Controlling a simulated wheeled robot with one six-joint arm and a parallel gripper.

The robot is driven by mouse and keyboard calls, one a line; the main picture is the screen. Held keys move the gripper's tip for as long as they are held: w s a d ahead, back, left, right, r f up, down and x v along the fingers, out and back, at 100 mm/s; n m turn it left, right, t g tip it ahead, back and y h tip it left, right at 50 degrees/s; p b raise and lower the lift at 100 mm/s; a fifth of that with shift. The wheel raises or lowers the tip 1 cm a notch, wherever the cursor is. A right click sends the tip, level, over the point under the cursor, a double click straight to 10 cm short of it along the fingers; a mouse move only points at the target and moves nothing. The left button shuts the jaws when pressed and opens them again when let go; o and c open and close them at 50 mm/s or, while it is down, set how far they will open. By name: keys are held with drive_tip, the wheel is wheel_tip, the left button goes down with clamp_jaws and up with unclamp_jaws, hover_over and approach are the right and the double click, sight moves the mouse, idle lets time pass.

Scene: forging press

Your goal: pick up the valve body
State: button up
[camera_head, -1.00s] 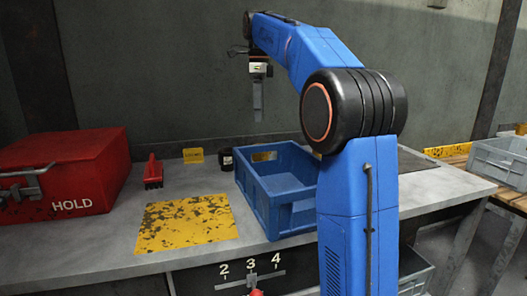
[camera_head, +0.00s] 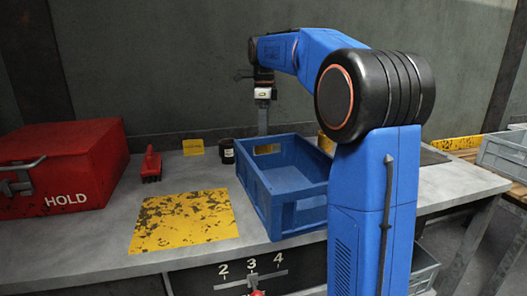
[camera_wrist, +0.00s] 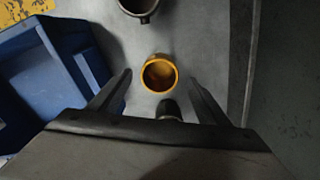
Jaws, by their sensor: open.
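I see no part that I can name for certain as the valve body. A round, hollow yellow-orange piece (camera_wrist: 159,75) stands on the bench top in the wrist view, and a yellow piece (camera_head: 325,142) shows partly behind the blue crate in the head view. A small dark cylinder (camera_wrist: 169,107) shows just below the round piece in the wrist view. My gripper (camera_wrist: 160,77) is open, its fingertips on either side of the yellow-orange piece in the picture; contact is not visible. In the head view my gripper (camera_head: 262,132) hangs behind the crate.
A blue crate (camera_head: 262,200) stands beside my gripper. A black cup (camera_head: 226,151), a red brush-like tool (camera_head: 151,164), a yellow plate (camera_head: 184,222) and a red HOLD box (camera_head: 62,165) are on the bench. The wall is close behind.

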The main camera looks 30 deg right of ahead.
sight(265, 149)
drive_tip(key=shift+a+f, duration=0.1)
drive_tip(key=shift+f, duration=2.95)
drive_tip(key=shift+c, duration=0.6)
drive_tip(key=c, duration=1.3)
drive_tip(key=shift+r, duration=0.15)
